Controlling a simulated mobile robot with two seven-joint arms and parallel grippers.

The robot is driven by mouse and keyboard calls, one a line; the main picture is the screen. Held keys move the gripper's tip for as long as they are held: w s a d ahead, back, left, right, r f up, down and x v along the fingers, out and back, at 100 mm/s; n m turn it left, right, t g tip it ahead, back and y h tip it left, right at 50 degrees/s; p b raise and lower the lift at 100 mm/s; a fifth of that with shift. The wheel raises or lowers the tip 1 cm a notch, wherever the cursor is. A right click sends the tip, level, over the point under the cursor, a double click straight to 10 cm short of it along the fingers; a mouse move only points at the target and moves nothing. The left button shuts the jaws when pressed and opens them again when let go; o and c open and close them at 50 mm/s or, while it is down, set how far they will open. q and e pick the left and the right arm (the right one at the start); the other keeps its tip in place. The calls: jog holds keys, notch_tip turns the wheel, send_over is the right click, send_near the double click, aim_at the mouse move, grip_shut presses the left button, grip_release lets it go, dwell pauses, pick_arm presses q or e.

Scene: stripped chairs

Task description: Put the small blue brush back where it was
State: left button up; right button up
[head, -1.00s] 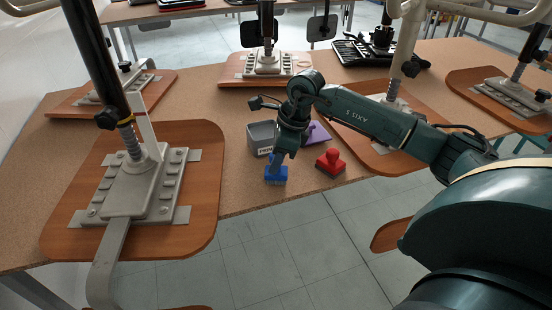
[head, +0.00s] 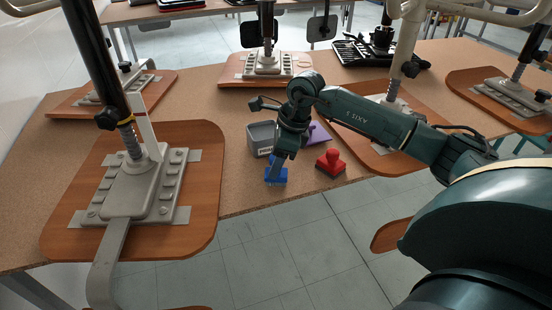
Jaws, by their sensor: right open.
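The small blue brush (head: 275,175) is near the front edge of the cork-coloured table, its handle rising toward my right gripper. My right gripper (head: 279,158) reaches down from above at the brush's handle, and its jaws are open. The fingertips are small and partly merge with the handle, so I cannot tell whether they touch it. My left gripper is not in view.
A grey open container (head: 261,139) stands just behind the brush. A red stamp-like object (head: 330,162) is to the right, and a purple item (head: 319,132) lies partly behind my arm. Upturned chair parts (head: 195,205) crowd the left. Bare table (head: 232,180) lies left of the brush.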

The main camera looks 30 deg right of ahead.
jog(key=v, duration=1.2)
jog(key=shift+w+a, duration=0.1)
